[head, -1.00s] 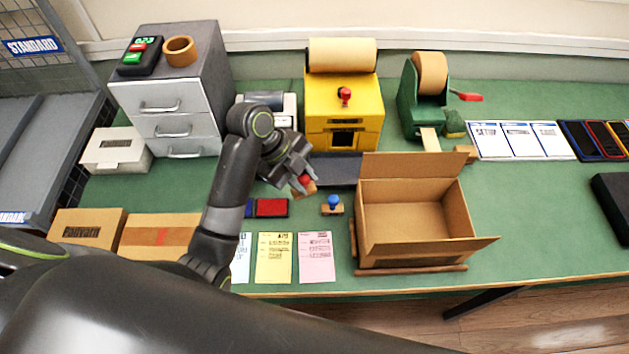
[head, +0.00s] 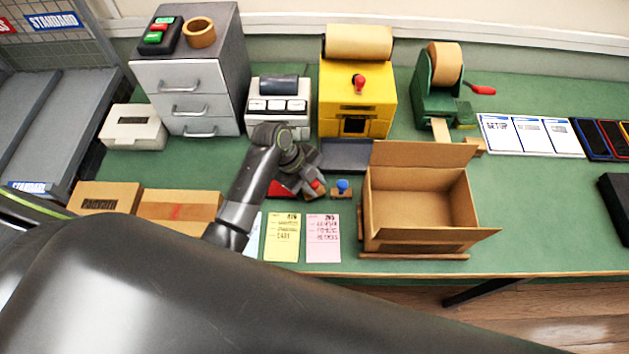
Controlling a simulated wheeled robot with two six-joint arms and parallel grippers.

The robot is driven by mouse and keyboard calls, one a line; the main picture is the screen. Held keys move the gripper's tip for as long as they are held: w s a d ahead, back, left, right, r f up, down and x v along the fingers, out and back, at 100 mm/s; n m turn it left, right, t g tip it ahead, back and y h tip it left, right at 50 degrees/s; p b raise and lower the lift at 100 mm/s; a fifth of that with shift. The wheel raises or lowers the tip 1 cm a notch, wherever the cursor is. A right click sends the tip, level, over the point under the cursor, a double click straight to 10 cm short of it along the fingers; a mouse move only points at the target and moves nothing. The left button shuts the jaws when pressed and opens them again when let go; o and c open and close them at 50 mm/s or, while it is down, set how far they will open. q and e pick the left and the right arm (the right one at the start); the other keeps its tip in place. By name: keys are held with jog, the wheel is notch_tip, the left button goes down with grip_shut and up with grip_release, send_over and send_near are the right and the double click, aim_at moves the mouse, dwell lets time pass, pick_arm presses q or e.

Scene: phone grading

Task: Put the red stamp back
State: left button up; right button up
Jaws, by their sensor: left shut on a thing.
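The red stamp (head: 317,186) has a red knob and a wooden base, and my left gripper (head: 311,183) is shut on it. The stamp is just left of the blue stamp (head: 342,187), which stands upright on the table. The red stamp's base is low, at or very near the table; I cannot tell if it touches. The red ink pad (head: 279,190) lies left of the gripper, partly hidden by it. My right gripper is not in view.
An open cardboard box (head: 418,240) stands right of the stamps. Yellow (head: 282,238) and pink (head: 323,240) paper slips lie in front. A dark flat tray (head: 345,156) and a yellow machine (head: 357,95) are behind. Closed cartons (head: 178,208) sit at left.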

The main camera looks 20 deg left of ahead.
pick_arm(q)
jog(key=shift+f, duration=0.15)
jog(key=o, duration=0.8)
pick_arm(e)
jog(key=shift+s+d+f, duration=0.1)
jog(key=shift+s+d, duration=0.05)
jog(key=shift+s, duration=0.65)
pick_arm(q)
jog(key=shift+r, duration=0.25)
jog(key=b+v, duration=0.2)
jog(key=v, duration=1)
jog(key=shift+b, duration=0.4)
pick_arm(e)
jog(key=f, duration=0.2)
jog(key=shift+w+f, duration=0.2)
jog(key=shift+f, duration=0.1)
